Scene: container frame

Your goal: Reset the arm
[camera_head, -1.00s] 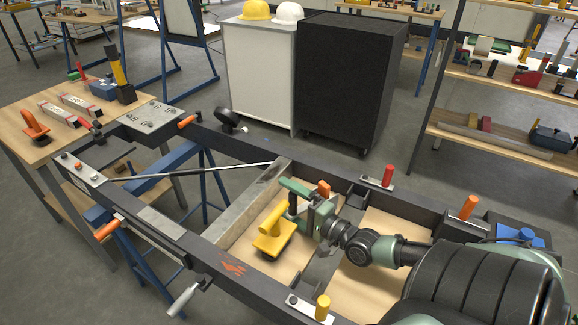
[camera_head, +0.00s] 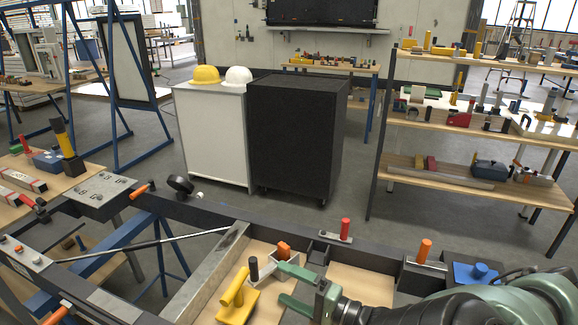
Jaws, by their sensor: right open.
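My right arm comes in from the lower right over the dark container frame (camera_head: 258,226). My right gripper (camera_head: 280,284) is green and grey. It is open, with its two fingers pointing left inside the frame's wooden-floored bay. I see nothing between the fingers. My left gripper is not in view.
Clamps with red (camera_head: 345,228) and orange (camera_head: 424,251) handles sit on the frame's far rail. An orange-handled piece (camera_head: 283,250) is by the gripper. A black cabinet (camera_head: 297,135) and a shelf rack (camera_head: 470,130) stand behind. A wooden bench is at left.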

